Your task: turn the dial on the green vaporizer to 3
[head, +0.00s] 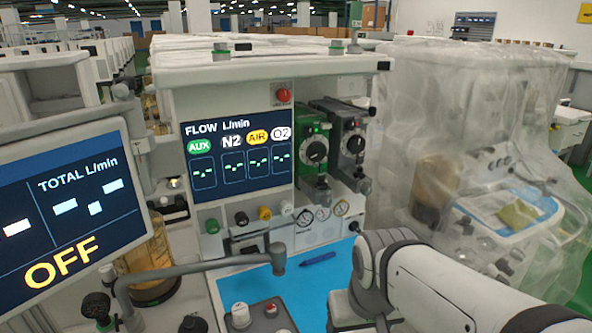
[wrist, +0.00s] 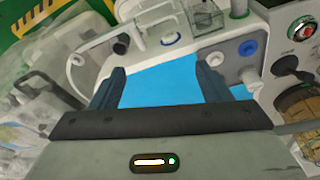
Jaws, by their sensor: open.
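The green vaporizer (head: 309,165) is mounted on the front of the cart, right of the flow screen. The green vaporizer cannot be made out in the wrist view.
The flow screen (head: 236,153) and a second screen reading OFF (head: 62,222) stand at the left. A grey bent tube (head: 200,266) reaches across the blue work surface (head: 300,300), where a blue pen (head: 318,258) lies. A plastic-covered cart (head: 470,150) fills the right.

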